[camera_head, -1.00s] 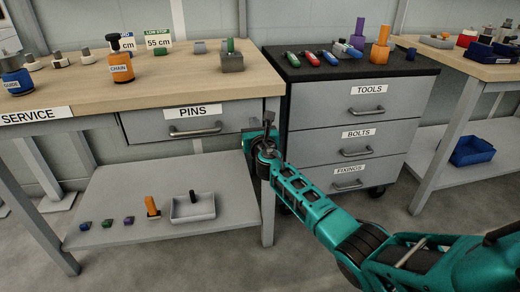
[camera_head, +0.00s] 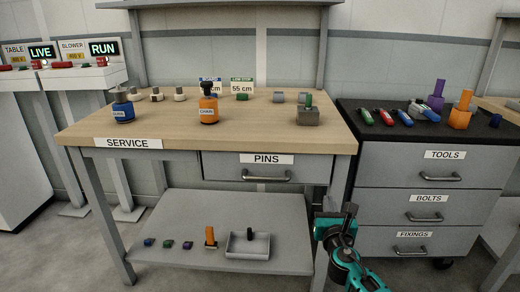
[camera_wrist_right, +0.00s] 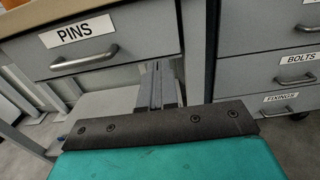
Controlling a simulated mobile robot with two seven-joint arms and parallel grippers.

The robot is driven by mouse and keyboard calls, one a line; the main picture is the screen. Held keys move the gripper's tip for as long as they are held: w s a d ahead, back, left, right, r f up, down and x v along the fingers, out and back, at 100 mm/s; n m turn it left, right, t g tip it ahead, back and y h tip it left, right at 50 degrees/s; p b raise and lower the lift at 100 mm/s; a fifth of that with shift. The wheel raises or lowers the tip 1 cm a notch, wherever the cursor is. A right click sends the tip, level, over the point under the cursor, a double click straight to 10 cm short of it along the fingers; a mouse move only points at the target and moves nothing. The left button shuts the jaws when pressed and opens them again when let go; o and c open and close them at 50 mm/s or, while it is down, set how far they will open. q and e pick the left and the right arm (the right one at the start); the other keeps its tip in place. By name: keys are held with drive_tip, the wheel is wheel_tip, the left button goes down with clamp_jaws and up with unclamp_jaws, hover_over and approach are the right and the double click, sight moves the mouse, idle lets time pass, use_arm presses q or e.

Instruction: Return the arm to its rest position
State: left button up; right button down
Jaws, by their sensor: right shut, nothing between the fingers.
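My right arm comes in from the bottom right of the head view, teal and black. Its gripper (camera_head: 346,217) is shut and empty, in front of the gap between the service bench and the drawer cabinet. In the right wrist view the closed fingers (camera_wrist_right: 158,85) point ahead between the PINS drawer (camera_wrist_right: 90,38) and the cabinet drawers. The fingers hold nothing. In the head view the PINS drawer (camera_head: 220,167) is closed. My left gripper is not in view.
The service bench (camera_head: 180,135) carries a blue GUIDE piece (camera_head: 122,109), an orange CHAIN piece (camera_head: 208,110) and a grey block (camera_head: 308,116). Its lower shelf (camera_head: 200,205) holds a grey tray (camera_head: 236,245). The drawer cabinet (camera_head: 400,180) stands close at the right.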

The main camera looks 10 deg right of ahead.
drive_tip(key=s+a+f+m+g+y, duration=0.3)
drive_tip(key=s+a+f+m, duration=0.3)
drive_tip(key=s+m, duration=0.45)
drive_tip(key=s+a+f+m+g+y, duration=0.25)
drive_tip(key=s+a+f+m, duration=0.35)
drive_tip(key=s+m, duration=0.45)
drive_tip(key=s+a+m+g+y, duration=0.1)
drive_tip(key=s+a+m+y, duration=0.25)
drive_tip(key=s+m, duration=0.5)
use_arm(q)
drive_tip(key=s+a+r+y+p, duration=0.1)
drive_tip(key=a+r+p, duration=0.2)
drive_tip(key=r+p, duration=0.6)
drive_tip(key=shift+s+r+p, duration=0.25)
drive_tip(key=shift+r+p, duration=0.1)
drive_tip(key=shift+p, duration=2.15)
use_arm(e)
wheel_tip(320, 180, up, 10)
drive_tip(key=d+h, duration=0.2)
drive_tip(key=shift+w+d+r+m, duration=0.2)
drive_tip(key=shift+w+m, duration=0.1)
drive_tip(key=shift+m, duration=0.05)
